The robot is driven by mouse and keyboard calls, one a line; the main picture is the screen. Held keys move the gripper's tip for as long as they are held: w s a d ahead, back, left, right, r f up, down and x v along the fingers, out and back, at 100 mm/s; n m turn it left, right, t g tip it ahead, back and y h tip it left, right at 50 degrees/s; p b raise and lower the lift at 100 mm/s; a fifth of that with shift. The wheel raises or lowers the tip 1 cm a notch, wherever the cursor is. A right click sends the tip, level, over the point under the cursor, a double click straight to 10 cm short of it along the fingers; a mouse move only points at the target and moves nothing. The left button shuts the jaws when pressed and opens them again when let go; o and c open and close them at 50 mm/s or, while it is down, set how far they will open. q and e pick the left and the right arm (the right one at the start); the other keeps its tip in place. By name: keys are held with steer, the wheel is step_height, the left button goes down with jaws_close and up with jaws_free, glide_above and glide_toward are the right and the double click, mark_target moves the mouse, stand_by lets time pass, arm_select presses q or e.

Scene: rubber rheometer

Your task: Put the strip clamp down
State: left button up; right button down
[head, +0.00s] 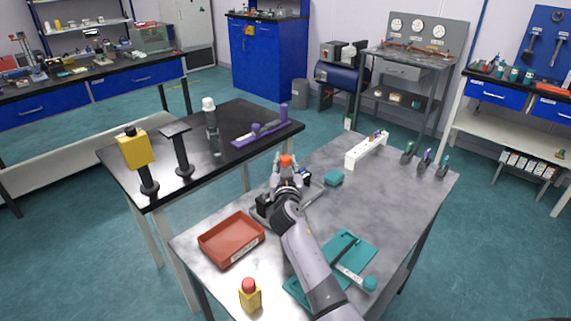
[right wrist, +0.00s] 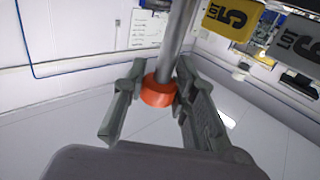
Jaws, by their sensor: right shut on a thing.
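My right gripper (head: 287,172) is above the far left part of the grey metal table. It is shut on the strip clamp (head: 286,160), of which a small orange part shows at the fingertips. In the right wrist view the same orange round piece (right wrist: 158,92) sits between the two fingers (right wrist: 155,105), with a grey rod running up from behind it. I cannot tell whether the rod belongs to the clamp. My left gripper is not in view.
The grey table (head: 395,210) bears a red tray (head: 231,240), a yellow block with a red top (head: 250,294), teal plates (head: 350,250), a small teal block (head: 334,178) and a white rack (head: 366,151). A black table (head: 250,165) with upright posts stands left.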

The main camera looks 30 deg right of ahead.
steer(key=c, duration=1.8)
jaws_free()
steer(key=shift+f, duration=0.1)
steer(key=o, duration=0.5)
steer(key=b+v, duration=0.1)
steer(key=v, duration=1.1)
